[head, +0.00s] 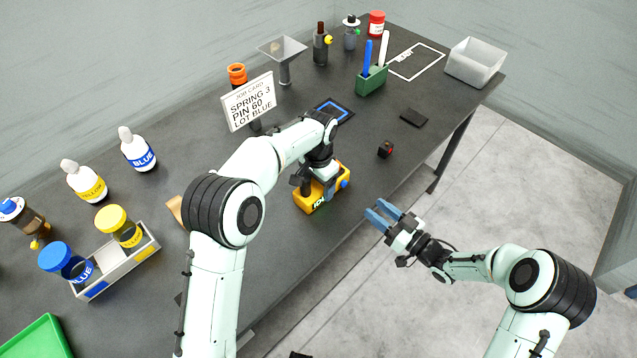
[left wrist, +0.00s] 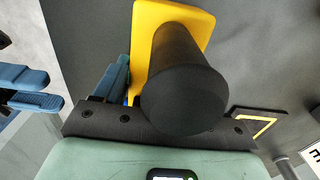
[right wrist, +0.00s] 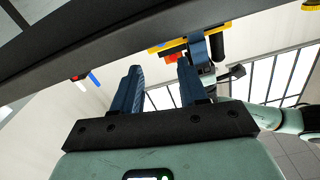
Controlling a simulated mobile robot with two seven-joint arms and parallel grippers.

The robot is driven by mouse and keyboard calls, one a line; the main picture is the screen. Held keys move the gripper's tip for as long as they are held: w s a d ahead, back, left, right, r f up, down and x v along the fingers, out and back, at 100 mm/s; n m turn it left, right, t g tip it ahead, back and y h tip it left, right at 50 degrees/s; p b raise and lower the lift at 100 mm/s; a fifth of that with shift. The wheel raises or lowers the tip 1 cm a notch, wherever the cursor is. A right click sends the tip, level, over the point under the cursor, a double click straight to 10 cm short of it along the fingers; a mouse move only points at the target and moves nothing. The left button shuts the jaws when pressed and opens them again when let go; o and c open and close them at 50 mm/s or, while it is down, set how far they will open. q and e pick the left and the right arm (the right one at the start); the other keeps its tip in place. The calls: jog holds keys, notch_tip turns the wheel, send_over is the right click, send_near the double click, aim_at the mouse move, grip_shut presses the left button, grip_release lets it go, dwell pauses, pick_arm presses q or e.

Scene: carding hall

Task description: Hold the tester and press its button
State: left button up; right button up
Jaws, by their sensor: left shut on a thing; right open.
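The tester (head: 309,203) is a yellow body with a black cylindrical handle, near the front edge of the table. A round blue part, possibly its button, shows at its right side. It also fills the middle of the left wrist view (left wrist: 190,14), its black handle towards the camera. My left gripper (head: 329,190) is shut on the tester from above; the handle hides one finger. I cannot tell whether the tester touches the table. My right gripper (head: 378,211) is open and empty, just off the table's front edge, right of the tester. The tester shows beyond its fingers in the right wrist view (right wrist: 178,43).
A small black block with a red mark (head: 386,150) and a dark flat pad (head: 414,118) lie right of the tester. A job card (head: 249,102) stands behind my left arm. A caddy with jars (head: 146,252) is at left. The table's right front is mostly clear.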

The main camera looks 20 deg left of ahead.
pick_arm(q)
jog(key=shift+c, duration=1.4)
pick_arm(e)
grip_shut()
dwell(0.5)
